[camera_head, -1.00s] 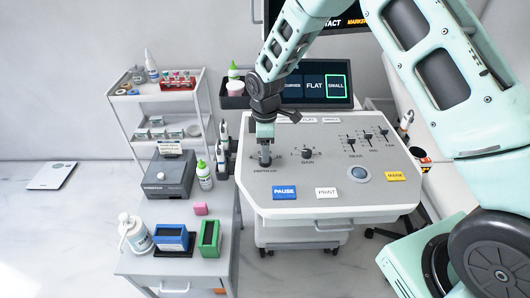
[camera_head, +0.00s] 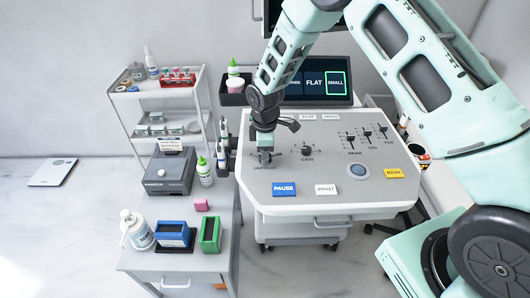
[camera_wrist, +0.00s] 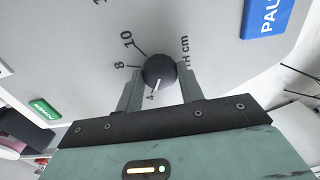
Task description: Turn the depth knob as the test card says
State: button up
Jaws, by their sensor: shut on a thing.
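The depth knob (camera_wrist: 158,70) is round and dark, with a white pointer line toward the bottom of the wrist view, near what looks like a 4. Printed marks 8 and 10 stand to its left. My gripper (camera_wrist: 161,82) has a finger on each side of the knob and is shut on it. In the head view my gripper (camera_head: 265,156) points down at the left of the grey console (camera_head: 300,185) and hides most of the knob. A small white card (camera_head: 170,146) stands on the grey box; its print is too small to read.
The gain knob (camera_head: 307,149) is close to the right of my gripper. Sliders (camera_head: 367,134), a blue PAUSE key (camera_head: 284,189) and a yellow key (camera_head: 394,173) are on the console. The screen (camera_head: 318,83) behind shows SMALL outlined in green. A side cart (camera_head: 190,262) stands left.

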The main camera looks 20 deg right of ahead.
jog(key=m+b, duration=0.1)
jog(key=m, duration=0.2)
jog(key=shift+f+m+b, duration=0.1)
jog(key=shift+m+b, duration=0.25)
jog(key=shift+m, duration=0.05)
jog(key=m+b, duration=0.1)
jog(key=m, duration=0.3)
jog(key=shift+m, duration=0.3)
jog(key=m+b, duration=0.1)
jog(key=m, duration=0.2)
jog(key=shift+m, duration=2.1)
jog(key=o, duration=1)
jog(key=shift+r, duration=0.2)
